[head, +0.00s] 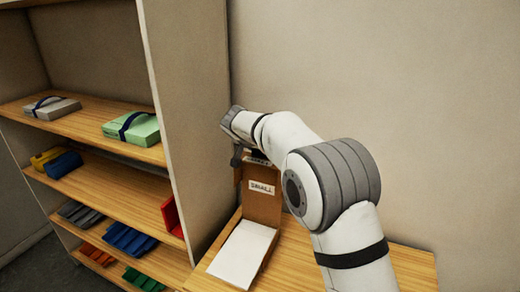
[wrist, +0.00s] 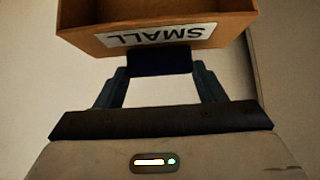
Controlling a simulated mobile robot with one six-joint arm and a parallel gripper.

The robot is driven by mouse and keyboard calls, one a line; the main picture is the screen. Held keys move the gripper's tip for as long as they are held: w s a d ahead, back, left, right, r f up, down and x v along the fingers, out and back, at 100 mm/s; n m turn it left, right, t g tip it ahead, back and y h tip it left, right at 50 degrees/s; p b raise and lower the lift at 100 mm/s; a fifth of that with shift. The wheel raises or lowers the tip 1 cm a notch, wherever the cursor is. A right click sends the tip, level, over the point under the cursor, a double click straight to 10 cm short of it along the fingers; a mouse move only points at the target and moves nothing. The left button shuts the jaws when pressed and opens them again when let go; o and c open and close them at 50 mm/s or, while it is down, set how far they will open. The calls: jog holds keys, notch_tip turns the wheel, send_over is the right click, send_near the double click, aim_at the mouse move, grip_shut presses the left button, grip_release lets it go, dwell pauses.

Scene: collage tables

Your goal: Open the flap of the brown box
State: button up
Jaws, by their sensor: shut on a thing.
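The brown box (head: 262,208) is on the wooden table beside the shelf. Its flap (wrist: 160,14) stands raised, roughly upright, with white "SMALL" labels in both views. A white sheet or block (head: 243,254) lies in front of the upright brown panel. My gripper (head: 241,155) is at the flap's top edge in the head view. In the wrist view, my gripper (wrist: 160,68) is shut on a dark tab (wrist: 160,62) at the flap's edge, below the label. The fingertips are partly hidden by the arm in the head view.
A shelf unit (head: 182,100) stands close on the left, its side panel near my gripper. It holds a green case (head: 132,129), a grey case (head: 52,108), and several coloured bins. The wall is behind. The table's right part (head: 408,264) is bare.

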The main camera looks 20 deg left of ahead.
jog(key=o, duration=1.3)
jog(key=shift+s+a+r, duration=0.1)
jog(key=shift+s+a, duration=0.05)
jog(key=shift+s, duration=0.1)
jog(key=shift+o, duration=0.5)
jog(key=shift+w, duration=0.1)
jog(key=b+v, duration=0.1)
jog(key=v, duration=0.6)
jog(key=shift+s+r, duration=0.25)
jog(key=shift+f, duration=0.1)
